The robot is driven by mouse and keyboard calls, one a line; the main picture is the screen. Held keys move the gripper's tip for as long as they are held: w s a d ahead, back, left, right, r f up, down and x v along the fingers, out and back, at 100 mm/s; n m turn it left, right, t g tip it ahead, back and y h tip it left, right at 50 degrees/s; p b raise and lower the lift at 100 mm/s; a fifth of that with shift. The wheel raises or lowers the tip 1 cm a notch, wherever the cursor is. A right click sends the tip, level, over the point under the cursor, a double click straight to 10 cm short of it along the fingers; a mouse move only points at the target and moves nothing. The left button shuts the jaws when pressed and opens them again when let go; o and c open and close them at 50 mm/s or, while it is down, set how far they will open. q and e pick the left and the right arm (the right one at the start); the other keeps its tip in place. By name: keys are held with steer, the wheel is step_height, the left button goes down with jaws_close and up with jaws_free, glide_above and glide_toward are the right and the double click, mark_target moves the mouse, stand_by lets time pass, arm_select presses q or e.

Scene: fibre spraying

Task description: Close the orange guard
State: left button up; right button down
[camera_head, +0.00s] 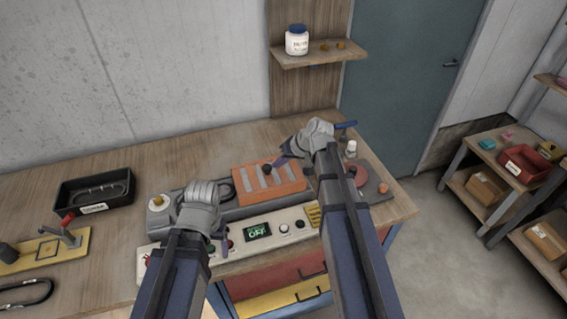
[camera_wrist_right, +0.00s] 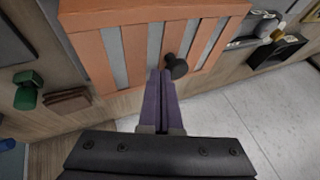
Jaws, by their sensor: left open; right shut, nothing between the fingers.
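The orange guard (camera_head: 255,189) is a slotted panel over the middle of the grey machine, with grey showing through its slots. Its black knob (camera_head: 266,169) is near its upper edge in the head view. My right gripper (camera_head: 282,160) is shut and empty, with its fingertips close to the knob. In the right wrist view the shut purple fingers (camera_wrist_right: 160,82) lie just beside the knob (camera_wrist_right: 176,67), in front of the guard (camera_wrist_right: 125,45). I cannot tell whether they touch. My left gripper (camera_head: 222,240) is open over the control panel's left part.
The white control panel (camera_head: 305,222) has a green display (camera_head: 257,231) and knobs. A black bin (camera_head: 95,190) and a yellow fixture (camera_head: 45,252) stand on the bench to the left. A shelf (camera_head: 320,55) holds a white jar (camera_head: 297,40). Bare bench lies behind the machine.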

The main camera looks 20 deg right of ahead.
arm_select(q)
steer(key=shift+d, duration=0.1)
arm_select(e)
steer(key=a, duration=2.2)
steer(key=shift+s+a, duration=0.25)
steer(key=shift+s, duration=0.15)
steer(key=shift+a, duration=0.1)
steer(key=shift+r, duration=0.1)
